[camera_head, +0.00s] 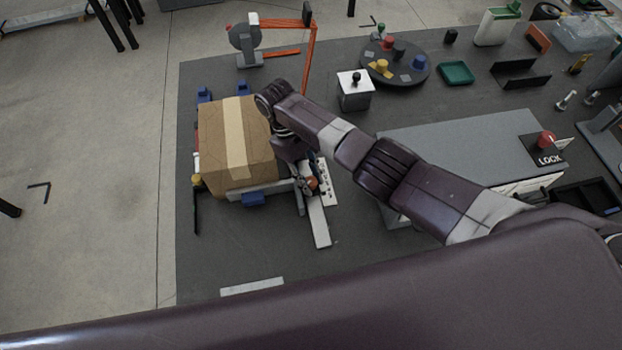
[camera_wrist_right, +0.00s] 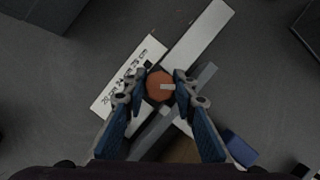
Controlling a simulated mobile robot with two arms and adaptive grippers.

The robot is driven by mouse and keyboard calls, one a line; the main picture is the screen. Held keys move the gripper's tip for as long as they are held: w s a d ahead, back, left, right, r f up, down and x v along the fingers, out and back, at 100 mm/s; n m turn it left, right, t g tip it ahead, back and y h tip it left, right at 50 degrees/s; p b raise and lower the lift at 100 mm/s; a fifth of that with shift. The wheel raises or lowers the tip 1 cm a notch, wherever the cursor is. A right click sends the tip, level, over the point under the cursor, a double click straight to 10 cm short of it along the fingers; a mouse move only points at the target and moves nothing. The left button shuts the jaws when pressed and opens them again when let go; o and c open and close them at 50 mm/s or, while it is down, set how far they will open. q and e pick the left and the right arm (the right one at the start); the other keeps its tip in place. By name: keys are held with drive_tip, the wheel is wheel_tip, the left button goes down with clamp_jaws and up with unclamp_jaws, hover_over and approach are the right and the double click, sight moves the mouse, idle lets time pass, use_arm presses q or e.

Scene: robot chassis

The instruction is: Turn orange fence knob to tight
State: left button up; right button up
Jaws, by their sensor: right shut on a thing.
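My left gripper is not in view.
A taped cardboard box (camera_head: 213,150) stands left of my right gripper, close to the fence. A grey raised block (camera_head: 460,147) with a red LOCK knob (camera_head: 546,139) lies to the right. The grey mat (camera_head: 230,255) in front is mostly clear.

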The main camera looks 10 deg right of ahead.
drive_tip(key=shift+w+r, duration=0.1)
drive_tip(key=o, duration=1.1)
drive_tip(key=shift+v, duration=3.95)
drive_tip(key=shift+o, duration=0.3)
